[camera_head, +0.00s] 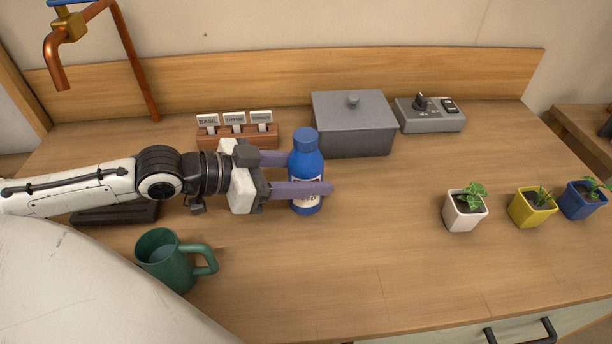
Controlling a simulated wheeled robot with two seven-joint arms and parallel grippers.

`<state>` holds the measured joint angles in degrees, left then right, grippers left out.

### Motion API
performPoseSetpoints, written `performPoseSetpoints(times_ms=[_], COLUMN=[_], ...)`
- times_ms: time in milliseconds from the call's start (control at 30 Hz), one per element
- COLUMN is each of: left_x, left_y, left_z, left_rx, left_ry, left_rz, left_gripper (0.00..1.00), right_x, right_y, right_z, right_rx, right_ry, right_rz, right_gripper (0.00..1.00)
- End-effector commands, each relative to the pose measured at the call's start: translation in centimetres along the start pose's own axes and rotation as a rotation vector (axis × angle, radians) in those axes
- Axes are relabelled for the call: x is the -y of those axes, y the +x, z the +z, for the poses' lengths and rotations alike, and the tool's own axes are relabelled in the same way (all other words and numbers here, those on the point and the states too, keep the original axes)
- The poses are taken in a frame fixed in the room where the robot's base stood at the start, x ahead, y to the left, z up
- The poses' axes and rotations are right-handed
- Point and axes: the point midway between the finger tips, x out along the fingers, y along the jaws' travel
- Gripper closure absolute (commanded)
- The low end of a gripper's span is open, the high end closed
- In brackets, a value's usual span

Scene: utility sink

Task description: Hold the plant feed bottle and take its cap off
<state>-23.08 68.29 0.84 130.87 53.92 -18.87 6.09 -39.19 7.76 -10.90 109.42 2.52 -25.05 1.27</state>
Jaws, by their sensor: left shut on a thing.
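The plant feed bottle (307,170) is blue with a partly hidden label and stands upright on the wooden counter. Its blue cap (305,137) sits on top of the bottle. My left gripper (308,175) comes in from the left and is shut on the bottle's body, with one purple finger in front of it and the other finger behind. The front finger covers part of the label. The cap is above the fingers and clear of them. My right gripper is not in view.
A green mug (168,262) stands front left. A grey lidded box (353,125), a wooden label holder (237,137) and a grey switch unit (430,115) stand behind. Small potted plants in white (463,214), yellow (531,210) and blue (580,203) pots stand right. The front middle counter is clear.

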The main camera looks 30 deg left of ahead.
Motion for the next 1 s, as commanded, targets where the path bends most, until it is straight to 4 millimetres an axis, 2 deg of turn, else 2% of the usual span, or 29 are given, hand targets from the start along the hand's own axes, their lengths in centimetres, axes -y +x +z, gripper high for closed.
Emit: performPoseSetpoints(times_ms=[267, 367, 600, 733, 1000], left_x=[0.0, 0.0, 0.0, 0.0, 0.0], left_y=[-0.1, -0.6, -2.5, -3.3, -3.9], left_z=[-0.4, -1.5, -6.1, -8.0, -9.4], left_rx=[-0.003, -0.002, -0.002, -0.003, -0.002], left_ry=[0.002, 0.004, 0.005, 0.003, 0.001], left_rz=[0.0, 0.0, 0.001, 0.0, 0.0], left_gripper=[0.85, 0.85, 0.85, 0.85, 0.85], right_x=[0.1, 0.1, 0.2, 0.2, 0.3], right_y=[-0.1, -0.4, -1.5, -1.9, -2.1], right_z=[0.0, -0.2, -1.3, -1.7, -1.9], right_rx=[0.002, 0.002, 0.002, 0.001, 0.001], right_ry=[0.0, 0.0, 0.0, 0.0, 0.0], right_rz=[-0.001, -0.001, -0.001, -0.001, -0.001], right_gripper=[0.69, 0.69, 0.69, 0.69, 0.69])
